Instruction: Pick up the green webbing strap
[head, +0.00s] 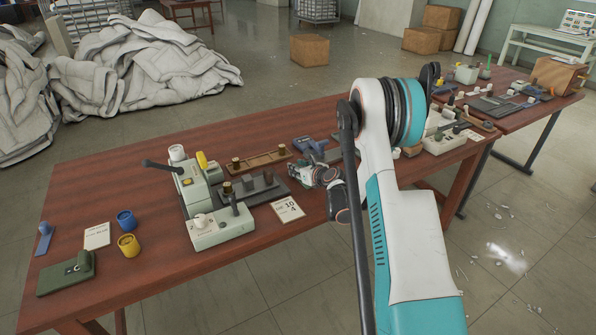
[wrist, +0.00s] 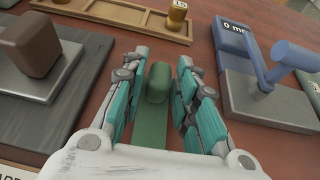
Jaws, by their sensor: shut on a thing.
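The green webbing strap (wrist: 152,132) shows in the wrist view as a dark green strip with a thicker, rounded end, lying lengthwise between my fingers. My gripper (wrist: 161,68) is shut on it, with one teal and grey finger on each side. In the head view my gripper (head: 326,177) is low over the middle of the table, and the strap cannot be made out there. I cannot tell whether the strap touches the tabletop.
The brown table (head: 150,170) carries a grey-green machine (head: 212,205) left of my gripper. A wooden tray (wrist: 120,14) lies beyond it. A blue-handled device (wrist: 255,75) stands close on the right, and a brown-knobbed block (wrist: 35,60) on the left.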

